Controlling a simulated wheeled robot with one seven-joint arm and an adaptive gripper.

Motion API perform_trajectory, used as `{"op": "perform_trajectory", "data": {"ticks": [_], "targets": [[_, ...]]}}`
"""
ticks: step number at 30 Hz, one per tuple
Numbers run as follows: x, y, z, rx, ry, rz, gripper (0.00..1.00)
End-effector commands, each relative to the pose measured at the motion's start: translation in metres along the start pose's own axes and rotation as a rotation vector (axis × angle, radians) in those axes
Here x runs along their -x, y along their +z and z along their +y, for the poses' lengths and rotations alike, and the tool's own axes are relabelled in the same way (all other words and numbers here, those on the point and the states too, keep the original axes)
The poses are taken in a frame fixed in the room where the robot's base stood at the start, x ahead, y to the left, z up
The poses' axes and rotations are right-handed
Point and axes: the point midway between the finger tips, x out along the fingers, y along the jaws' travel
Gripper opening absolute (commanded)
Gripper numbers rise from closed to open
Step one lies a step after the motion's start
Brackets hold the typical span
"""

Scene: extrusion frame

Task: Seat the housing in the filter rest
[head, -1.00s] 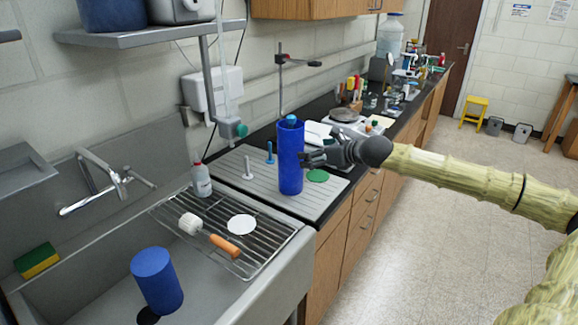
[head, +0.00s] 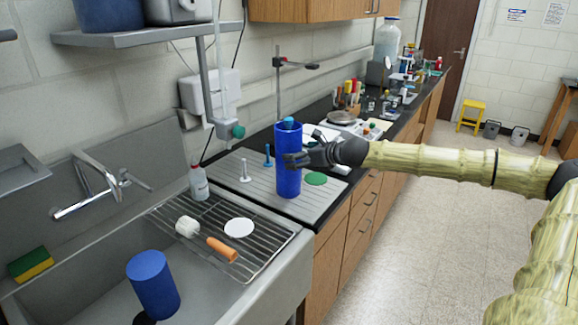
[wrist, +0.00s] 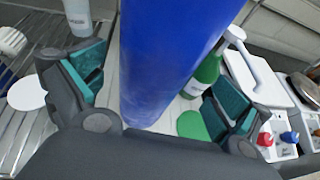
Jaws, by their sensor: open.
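A tall blue cylinder (head: 288,181), which looks like the housing, stands upright on the grey ribbed drainboard (head: 230,187). A lighter blue knob shows at its top. My gripper (head: 294,160) is at the cylinder's upper part, coming from the right. In the wrist view the open fingers lie on either side of the blue cylinder (wrist: 170,60), with gaps visible. A second, shorter blue cylinder (head: 154,285) stands tilted in the sink. A green disc (head: 316,179) lies right of the tall cylinder and a white disc (head: 239,228) on the wire rack. I cannot tell which thing is the filter rest.
A white peg (head: 244,171) and a blue peg (head: 267,156) stand left of the tall cylinder. A white bottle (head: 199,183) and an orange-handled brush (head: 205,240) are by the rack (head: 255,250). A clamp stand (head: 279,95) rises behind. A green bottle (wrist: 208,72) shows in the wrist view.

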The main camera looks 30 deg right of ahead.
Motion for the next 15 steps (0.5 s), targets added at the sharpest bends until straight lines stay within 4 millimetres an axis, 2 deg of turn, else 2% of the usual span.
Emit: {"op": "perform_trajectory", "data": {"ticks": [15], "targets": [[-0.038, 0.003, 0.004, 0.001, 0.0, 0.003, 1.0]]}}
